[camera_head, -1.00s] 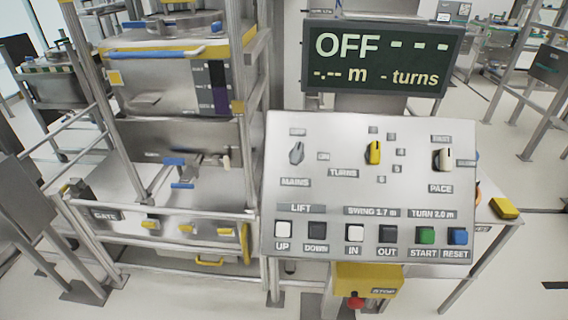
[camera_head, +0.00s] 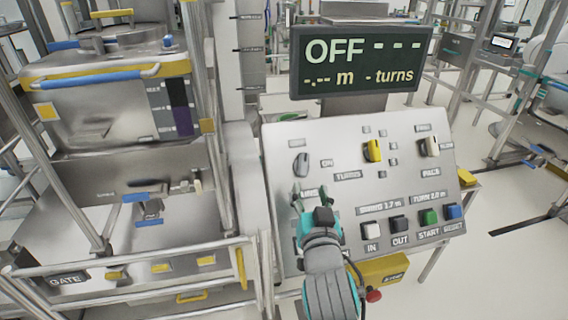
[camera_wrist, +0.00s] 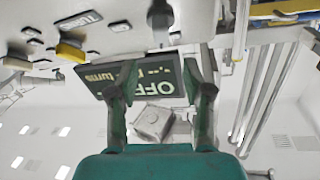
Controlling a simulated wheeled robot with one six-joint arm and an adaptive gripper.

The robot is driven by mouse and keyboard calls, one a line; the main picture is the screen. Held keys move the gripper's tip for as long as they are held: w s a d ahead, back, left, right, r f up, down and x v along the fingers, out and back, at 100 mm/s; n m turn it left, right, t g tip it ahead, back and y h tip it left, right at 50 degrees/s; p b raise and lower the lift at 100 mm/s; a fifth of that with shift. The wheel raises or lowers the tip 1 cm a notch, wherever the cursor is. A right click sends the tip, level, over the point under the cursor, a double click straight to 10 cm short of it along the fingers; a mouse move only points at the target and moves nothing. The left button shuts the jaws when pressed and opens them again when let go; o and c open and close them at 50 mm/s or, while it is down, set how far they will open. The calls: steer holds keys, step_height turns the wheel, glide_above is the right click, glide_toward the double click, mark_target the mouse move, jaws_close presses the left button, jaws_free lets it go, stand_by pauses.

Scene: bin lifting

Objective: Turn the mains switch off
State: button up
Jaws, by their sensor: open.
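The mains switch (camera_head: 300,164) is a grey knob at the upper left of the sloped control panel (camera_head: 345,150), its pointer roughly upright, with an ON label to its right. My gripper (camera_head: 310,192) is just below the switch in the head view, in front of the MAINS label; I see no contact with the knob. In the wrist view my two green fingers (camera_wrist: 164,80) are spread with nothing between them, and a dark knob, apparently the mains switch (camera_wrist: 160,16), is at the top edge. The display (camera_head: 354,62) reads OFF with dashes.
A red stop button (camera_head: 373,295) is below. A metal frame with a bin (camera_head: 110,95) stands left.

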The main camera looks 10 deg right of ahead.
mark_target(304, 166)
steer(key=w, duration=0.3)
steer(key=w+d, duration=0.1)
steer(key=w, duration=0.6)
steer(key=shift+w+d, duration=0.35)
steer(key=c, duration=0.9)
steer(key=shift+n+y, duration=1.8)
steer(key=shift+n, duration=0.5)
steer(key=shift+a, duration=0.1)
steer(key=o, duration=0.9)
steer(key=shift+s, duration=0.1)
steer(key=s, duration=1.1)
steer(key=shift+s, duration=0.4)
